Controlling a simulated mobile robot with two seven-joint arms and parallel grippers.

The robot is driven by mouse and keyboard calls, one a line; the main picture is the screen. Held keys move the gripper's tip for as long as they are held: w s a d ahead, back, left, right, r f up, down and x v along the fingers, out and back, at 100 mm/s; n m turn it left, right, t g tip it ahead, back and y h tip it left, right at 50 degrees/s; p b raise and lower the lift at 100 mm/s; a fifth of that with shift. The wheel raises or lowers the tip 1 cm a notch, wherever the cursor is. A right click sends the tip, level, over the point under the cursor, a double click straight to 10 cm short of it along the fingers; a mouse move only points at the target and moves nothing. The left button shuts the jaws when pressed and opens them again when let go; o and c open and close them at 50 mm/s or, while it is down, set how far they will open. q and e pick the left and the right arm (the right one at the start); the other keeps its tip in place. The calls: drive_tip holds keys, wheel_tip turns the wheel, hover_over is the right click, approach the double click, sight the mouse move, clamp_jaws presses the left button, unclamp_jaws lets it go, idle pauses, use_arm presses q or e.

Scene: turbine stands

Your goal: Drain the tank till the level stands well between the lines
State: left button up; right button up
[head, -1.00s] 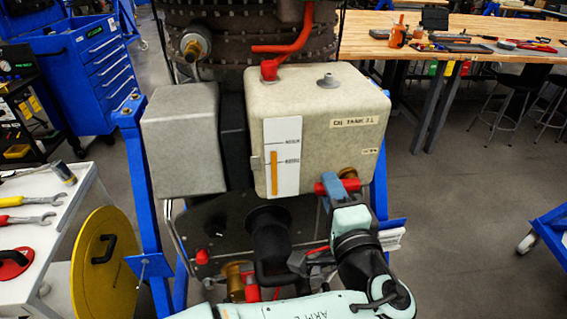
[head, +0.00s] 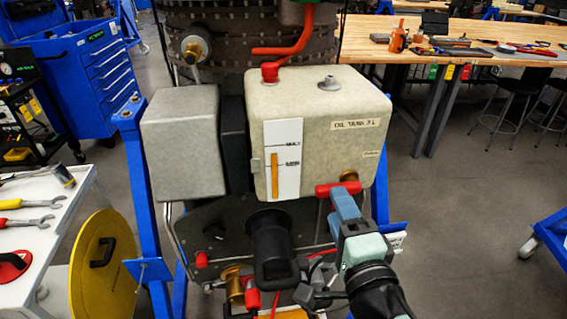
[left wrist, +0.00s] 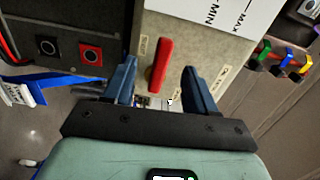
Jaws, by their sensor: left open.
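The beige oil tank (head: 330,105) stands upright on the blue frame, labelled OIL TANK 3 L. Its white gauge plate (head: 290,185) has MAX and MIN lines and an orange column (head: 275,178), whose top stands between the two lines. A red valve handle (head: 325,189) lies horizontal at the tank's lower right, by a brass fitting (head: 349,176). My left gripper (head: 341,200) is open just in front of the handle. In the left wrist view the red handle (left wrist: 159,66) shows between the open blue fingers (left wrist: 158,70); contact is not clear. My right gripper is not in view.
A grey box (head: 183,145) stands left of the tank. A white cart (head: 45,225) with wrenches and a yellow disc (head: 103,270) are at the left. A workbench (head: 480,45) with tools is at the back right. The floor at right is mostly clear.

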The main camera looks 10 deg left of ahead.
use_arm(q)
drive_tip(key=shift+v, duration=2.8)
